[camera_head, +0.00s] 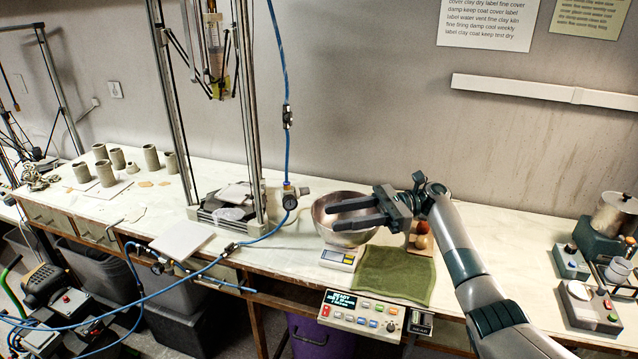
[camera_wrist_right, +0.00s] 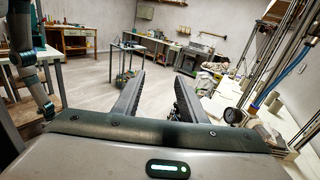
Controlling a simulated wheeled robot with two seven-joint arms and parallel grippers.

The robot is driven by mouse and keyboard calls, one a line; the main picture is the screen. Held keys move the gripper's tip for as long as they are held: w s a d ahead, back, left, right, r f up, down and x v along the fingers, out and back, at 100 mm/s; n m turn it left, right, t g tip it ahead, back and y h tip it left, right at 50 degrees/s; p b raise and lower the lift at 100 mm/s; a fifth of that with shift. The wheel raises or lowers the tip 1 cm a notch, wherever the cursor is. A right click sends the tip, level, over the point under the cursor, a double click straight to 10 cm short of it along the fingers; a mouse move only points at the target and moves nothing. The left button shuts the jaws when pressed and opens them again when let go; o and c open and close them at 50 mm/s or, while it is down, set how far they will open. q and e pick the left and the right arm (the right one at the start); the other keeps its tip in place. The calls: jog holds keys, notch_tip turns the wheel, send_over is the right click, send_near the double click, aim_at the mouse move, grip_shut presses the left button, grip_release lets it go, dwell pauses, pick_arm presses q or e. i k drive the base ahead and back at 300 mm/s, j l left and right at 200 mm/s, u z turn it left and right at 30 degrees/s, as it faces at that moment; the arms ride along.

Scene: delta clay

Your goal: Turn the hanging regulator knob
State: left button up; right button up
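The regulator (camera_head: 289,198) hangs on the blue hose beside the right upright of the metal frame. It has a round gauge with a dark rim and a dark body. Its gauge (camera_wrist_right: 233,115) also shows in the right wrist view, right of the fingers. I cannot clearly make out the knob. My right gripper (camera_head: 332,216) is open and empty, fingers pointing left, in front of the metal bowl and a little right of the regulator. Its two parted fingers also show in the wrist view (camera_wrist_right: 160,76). My left gripper is not in view.
A metal bowl (camera_head: 347,216) sits on a scale (camera_head: 338,259) beside the right gripper. The metal frame (camera_head: 255,120) stands left of the regulator. A green cloth (camera_head: 396,274) and control panel (camera_head: 361,313) are at the front edge. Blue hose (camera_head: 150,298) runs low across the left.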

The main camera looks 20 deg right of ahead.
aim_at(305, 190)
jog(key=i+l, duration=0.85)
